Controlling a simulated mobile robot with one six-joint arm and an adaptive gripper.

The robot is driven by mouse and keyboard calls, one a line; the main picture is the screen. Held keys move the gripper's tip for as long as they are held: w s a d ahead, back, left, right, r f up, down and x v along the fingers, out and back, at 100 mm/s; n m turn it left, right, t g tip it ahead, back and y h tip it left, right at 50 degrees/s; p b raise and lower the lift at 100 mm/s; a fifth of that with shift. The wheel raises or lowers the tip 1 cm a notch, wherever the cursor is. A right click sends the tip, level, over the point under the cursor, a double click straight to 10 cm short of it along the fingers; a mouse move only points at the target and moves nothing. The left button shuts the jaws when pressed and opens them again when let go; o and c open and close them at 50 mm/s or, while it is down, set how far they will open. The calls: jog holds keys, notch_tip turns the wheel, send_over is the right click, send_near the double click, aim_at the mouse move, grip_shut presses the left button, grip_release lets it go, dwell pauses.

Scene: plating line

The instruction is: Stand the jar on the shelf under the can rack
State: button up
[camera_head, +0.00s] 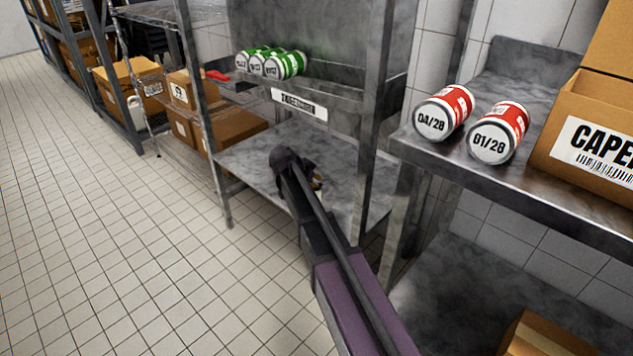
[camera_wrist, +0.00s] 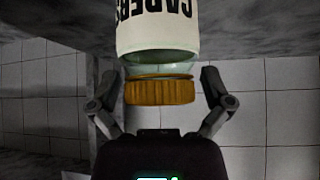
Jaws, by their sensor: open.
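In the wrist view the jar (camera_wrist: 158,32) has a white label with inverted black lettering reading CAPERS, and an orange-gold lid (camera_wrist: 160,92). My gripper (camera_wrist: 158,74) is open, with one finger on each side of the jar's lid end and visible gaps between. The jar's far end is out of frame. In the head view my gripper (camera_head: 308,172) is over the lower shelf (camera_head: 248,160), below the can rack (camera_head: 335,72). My arm hides most of the jar there; only a small yellow patch shows. I cannot tell clearly whether its base touches the shelf.
Several green cans (camera_head: 285,64) lie in the rack above. Steel posts (camera_head: 374,120) flank the shelf. At right, two red cans (camera_head: 443,113) and a cardboard CAPERS box (camera_head: 560,110) sit on a counter. Boxes (camera_head: 235,128) stand on a rack at left. The shelf's left part is clear.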

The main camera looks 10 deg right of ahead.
jog(key=shift+r, duration=0.2)
jog(key=shift+s+a+r+p, duration=0.15)
jog(key=shift+a+r+p, duration=0.15)
jog(key=shift+r+p, duration=0.25)
jog(key=p+v, duration=0.8)
jog(key=v, duration=0.2)
jog(key=shift+a+r, duration=0.15)
jog(key=shift+a, duration=0.15)
jog(key=shift+s, duration=0.15)
jog(key=shift+s, duration=0.1)
jog(key=s+d+f+n+g+y, duration=0.1)
jog(key=s+n, duration=0.3)
jog(key=s, duration=0.4)
jog(key=s+d+f+n+g+y, duration=0.1)
jog(key=s+d+f+n+y, duration=0.1)
jog(key=s, duration=0.6)
jog(key=s+d+f+n+g+y, duration=0.1)
jog(key=s+d+n+y, duration=0.3)
jog(key=s, duration=0.5)
jog(key=shift+f+n+g, duration=0.35)
jog(key=shift+n+g, duration=0.05)
jog(key=shift+n, duration=0.9)
